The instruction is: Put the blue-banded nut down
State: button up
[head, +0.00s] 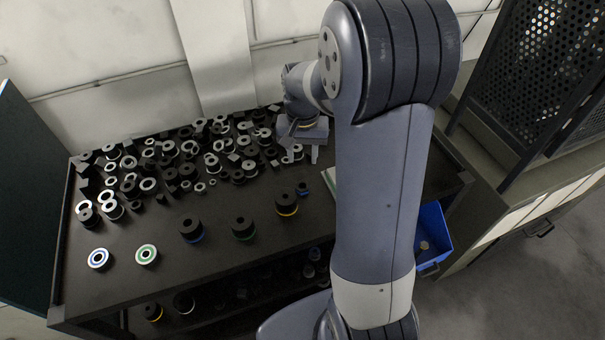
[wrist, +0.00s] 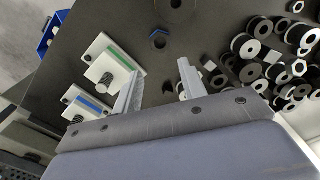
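The blue-banded nut (wrist: 159,39) is a small dark hexagonal piece with a blue edge, lying on the dark table top. It also shows in the head view (head: 303,188), to the right of the yellow-banded black ring. My gripper (wrist: 161,78) is open and empty, its two pale fingers apart, with the nut beyond the fingertips and clear of them. In the head view my gripper (head: 301,154) hangs over the table's back right part.
Two white plates with dark studs, one green-striped (wrist: 112,62) and one blue-striped (wrist: 85,103), stand left of the fingers. Many loose rings (head: 150,165) crowd the table's back. Banded rings (head: 243,228) stand in front. A blue bin (head: 432,225) is at the right.

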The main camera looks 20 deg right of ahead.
jog(key=n, duration=1.1)
send_over(303, 182)
jog(key=s, duration=0.2)
jog(key=f, duration=0.6)
jog(key=shift+w+a+f+b, duration=0.2)
jog(key=shift+a+f+b, duration=0.1)
jog(key=shift+w+f+p, duration=0.2)
jog(key=shift+f+p, duration=0.3)
jog(key=shift+f, duration=2.25)
jog(key=c, duration=0.8)
jog(key=shift+o, duration=0.2)
jog(key=shift+r, duration=0.15)
